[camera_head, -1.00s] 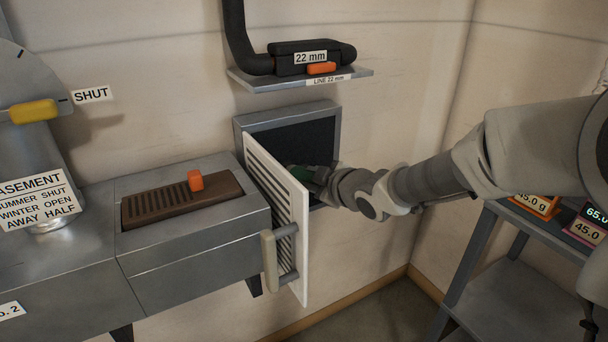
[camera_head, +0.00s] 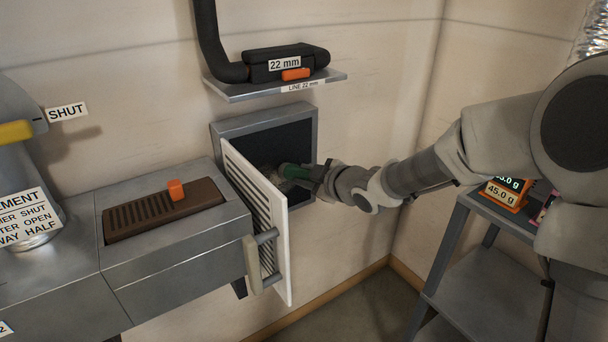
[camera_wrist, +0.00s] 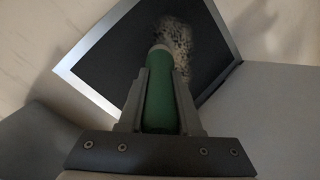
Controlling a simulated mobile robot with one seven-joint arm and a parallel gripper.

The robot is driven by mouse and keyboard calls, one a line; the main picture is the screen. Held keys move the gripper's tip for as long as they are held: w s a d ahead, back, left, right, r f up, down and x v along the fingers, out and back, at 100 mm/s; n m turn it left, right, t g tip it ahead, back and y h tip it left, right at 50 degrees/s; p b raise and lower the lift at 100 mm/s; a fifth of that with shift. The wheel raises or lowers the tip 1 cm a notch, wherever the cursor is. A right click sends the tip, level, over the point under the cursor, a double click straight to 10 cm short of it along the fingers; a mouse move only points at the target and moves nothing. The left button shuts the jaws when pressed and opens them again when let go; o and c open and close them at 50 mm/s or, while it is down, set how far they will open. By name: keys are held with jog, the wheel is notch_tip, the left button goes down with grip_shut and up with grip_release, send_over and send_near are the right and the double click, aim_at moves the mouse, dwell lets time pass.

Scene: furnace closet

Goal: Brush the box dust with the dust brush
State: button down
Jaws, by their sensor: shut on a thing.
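My gripper (camera_head: 318,176) is shut on the green handle of the dust brush (camera_head: 295,170). It reaches into the mouth of the open wall box (camera_head: 222,132), past the louvred white door (camera_head: 258,200). In the wrist view the green handle (camera_wrist: 161,100) lies between the two fingers (camera_wrist: 160,110) and points into the dark box, whose grey frame (camera_wrist: 205,10) shows. A speckled tan patch of dust (camera_wrist: 174,38) shows at the handle's far end against the dark inside. The bristles cannot be told apart from the dust.
The louvred door stands open to the left of my arm, its handle (camera_head: 251,263) outward. A shelf (camera_head: 290,86) with a black vacuum head is above. A metal duct with a brown grille (camera_head: 160,208) is left. A grey stand (camera_head: 490,275) with scales is right.

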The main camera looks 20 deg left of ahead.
jog(key=shift+s+a+f+b, duration=0.1)
jog(key=shift+s+a+b, duration=0.6)
jog(key=shift+s+b, duration=0.15)
jog(key=shift+s+a+b, duration=0.75)
jog(key=shift+s+b, duration=0.05)
jog(key=shift+s, duration=0.05)
jog(key=shift+w, duration=0.1)
jog(key=shift+w+d+r+p, duration=0.15)
jog(key=shift+w+d+p, duration=0.45)
jog(key=shift+w+p, duration=0.15)
jog(key=shift+w+d+r+p, duration=0.1)
jog(key=shift+w+d+p, duration=0.5)
jog(key=shift+p, duration=0.1)
jog(key=shift+w+d+f, duration=0.15)
jog(key=shift+w+d, duration=0.1)
jog(key=shift+w, duration=0.05)
jog(key=shift+s, duration=0.1)
